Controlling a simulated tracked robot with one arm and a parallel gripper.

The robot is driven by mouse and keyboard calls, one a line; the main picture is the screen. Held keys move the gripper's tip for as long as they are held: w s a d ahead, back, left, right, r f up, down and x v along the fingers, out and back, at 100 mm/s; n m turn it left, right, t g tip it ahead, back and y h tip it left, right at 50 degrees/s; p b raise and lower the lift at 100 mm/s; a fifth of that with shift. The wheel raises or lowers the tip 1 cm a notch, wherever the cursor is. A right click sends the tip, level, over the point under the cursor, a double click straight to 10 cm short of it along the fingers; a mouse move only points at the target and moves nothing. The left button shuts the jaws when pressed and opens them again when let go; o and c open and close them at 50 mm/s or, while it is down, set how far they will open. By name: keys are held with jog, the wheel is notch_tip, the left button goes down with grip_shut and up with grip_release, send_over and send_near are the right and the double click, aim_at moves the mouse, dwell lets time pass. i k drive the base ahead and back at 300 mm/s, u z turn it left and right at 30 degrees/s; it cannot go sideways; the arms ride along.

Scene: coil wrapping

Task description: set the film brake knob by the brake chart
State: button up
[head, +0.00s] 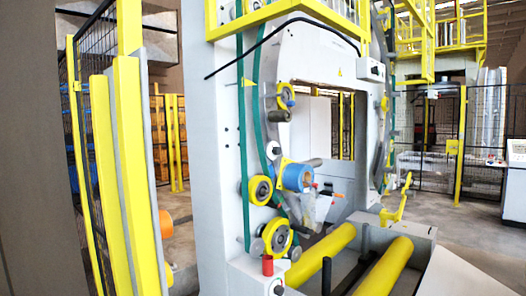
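A white wrapping machine (222,120) with a square opening fills the middle of the view. On its ring, by the green belt (244,130), sits a blue roll (297,177), with crumpled clear film below it. Yellow-rimmed rollers (260,190) sit beside and below the roll. Small dark and red knob-like parts show near the roll, too small to tell which is the film brake knob. I cannot make out a brake chart. My gripper is not in view.
Yellow posts (130,170) and black mesh fence (88,90) stand close on the left. Two yellow rollers (385,268) lie low in front of the machine opening.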

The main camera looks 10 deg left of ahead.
aim_at(276, 150)
jog(key=u, duration=0.05)
jog(key=i, duration=1.65)
jog(key=z, duration=0.35)
jog(key=i, duration=1.1)
jog(key=z, duration=0.25)
